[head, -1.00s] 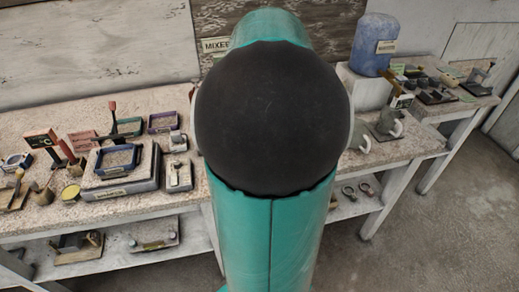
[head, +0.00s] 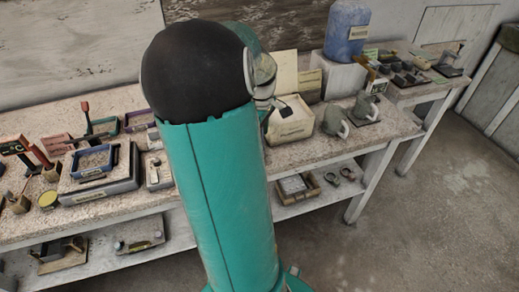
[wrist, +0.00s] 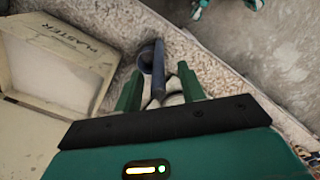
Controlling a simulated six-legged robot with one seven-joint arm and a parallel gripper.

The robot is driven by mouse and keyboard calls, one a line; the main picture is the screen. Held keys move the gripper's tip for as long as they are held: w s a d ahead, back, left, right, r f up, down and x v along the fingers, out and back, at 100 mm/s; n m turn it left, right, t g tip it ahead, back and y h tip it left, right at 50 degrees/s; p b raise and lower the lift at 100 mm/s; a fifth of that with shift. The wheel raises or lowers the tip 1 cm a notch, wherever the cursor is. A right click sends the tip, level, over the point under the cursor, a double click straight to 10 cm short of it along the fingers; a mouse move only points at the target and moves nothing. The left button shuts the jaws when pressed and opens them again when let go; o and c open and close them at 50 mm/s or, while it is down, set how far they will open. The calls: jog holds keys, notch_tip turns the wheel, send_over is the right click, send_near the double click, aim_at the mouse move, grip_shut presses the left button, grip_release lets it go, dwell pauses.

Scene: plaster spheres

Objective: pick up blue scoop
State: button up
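The blue scoop (wrist: 158,66) shows in the wrist view just ahead of my gripper (wrist: 158,72), with its long part running back between the two green fingers. The fingers are apart, and I see a gap on each side of the scoop. Pale rounded shapes (wrist: 174,99) show between the fingers, behind the scoop; I cannot tell what they are. In the head view my own arm hides most of the gripper, and I cannot make out the scoop clearly there.
An open box marked plaster (wrist: 50,65) lies left of the scoop; it also stands on the bench in the head view (head: 290,128). Grey jugs (head: 336,122) stand right of it. A blue container (head: 347,35) stands behind. Trays and tools crowd the bench's left.

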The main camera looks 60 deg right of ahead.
notch_tip(320, 180, down, 4)
jog(key=shift+r, duration=0.25)
jog(key=shift+c, duration=0.4)
jog(key=shift+d, duration=0.1)
grip_shut()
jog(key=shift+r, duration=0.15)
